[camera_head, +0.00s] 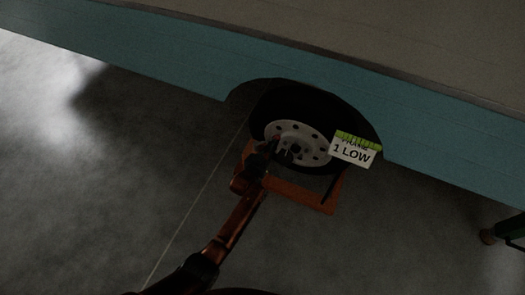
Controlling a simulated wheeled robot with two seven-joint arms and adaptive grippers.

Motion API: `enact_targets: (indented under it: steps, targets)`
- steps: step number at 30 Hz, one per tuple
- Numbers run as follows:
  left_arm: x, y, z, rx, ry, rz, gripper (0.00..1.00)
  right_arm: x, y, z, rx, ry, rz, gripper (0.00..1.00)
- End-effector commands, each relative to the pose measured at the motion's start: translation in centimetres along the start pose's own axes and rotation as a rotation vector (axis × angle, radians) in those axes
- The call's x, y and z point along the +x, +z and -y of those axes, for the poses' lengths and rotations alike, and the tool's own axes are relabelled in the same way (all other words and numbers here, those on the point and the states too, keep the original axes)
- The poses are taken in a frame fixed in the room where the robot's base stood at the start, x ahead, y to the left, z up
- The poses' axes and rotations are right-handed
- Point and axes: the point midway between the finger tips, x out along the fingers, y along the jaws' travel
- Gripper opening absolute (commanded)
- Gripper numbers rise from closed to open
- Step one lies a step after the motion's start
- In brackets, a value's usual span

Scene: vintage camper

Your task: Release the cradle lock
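An orange cradle frame (308,197) lies on the floor around the lower part of a black-tyred wheel (312,108) with a pale, holed hub. My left arm reaches up from the bottom of the head view. My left gripper (279,151) is dark and sits in front of the hub, over the left side of the cradle. I cannot tell whether it touches the hub or cradle, or whether its fingers are open. No cradle lock can be made out clearly; the arm and gripper hide part of the cradle's left side. My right gripper is not in view.
A white and green sign (352,151) reading "1 LOW" shows at the wheel's right. The teal camper side (440,135) overhangs the wheel. A dark green object (512,229) stands at the right edge. The grey floor (110,200) is clear at left.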

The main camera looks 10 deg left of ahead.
Motion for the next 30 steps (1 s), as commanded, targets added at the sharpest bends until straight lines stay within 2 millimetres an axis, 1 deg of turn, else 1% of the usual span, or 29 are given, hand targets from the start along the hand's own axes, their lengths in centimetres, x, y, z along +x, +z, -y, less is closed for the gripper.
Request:
enact_targets:
  steps: [1, 4, 8, 15, 17, 25, 30]
  targets:
    - [0.6, 0.0, -0.4, 0.002, 0.007, 0.001, 0.0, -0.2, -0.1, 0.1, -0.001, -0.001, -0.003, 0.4]
    - [1.4, -0.2, -0.3, 0.003, 0.011, 0.0, 0.0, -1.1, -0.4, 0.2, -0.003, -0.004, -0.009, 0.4]
    - [2.2, -0.3, 0.4, 0.004, 0.01, 0.001, 0.0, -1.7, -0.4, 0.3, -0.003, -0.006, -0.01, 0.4]
    - [3.4, -0.5, 1.9, 0.003, 0.007, 0.001, 0.0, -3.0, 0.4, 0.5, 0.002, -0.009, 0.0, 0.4]
    - [3.7, -0.6, 2.3, 0.002, 0.006, 0.0, 0.0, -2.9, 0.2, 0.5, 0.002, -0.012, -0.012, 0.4]
    - [4.4, -0.8, 3.6, 0.003, 0.006, 0.001, 0.0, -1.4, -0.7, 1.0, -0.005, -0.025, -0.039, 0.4]
    - [4.6, -0.9, 4.1, 0.002, 0.006, 0.0, 0.0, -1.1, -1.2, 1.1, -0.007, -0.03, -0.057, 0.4]
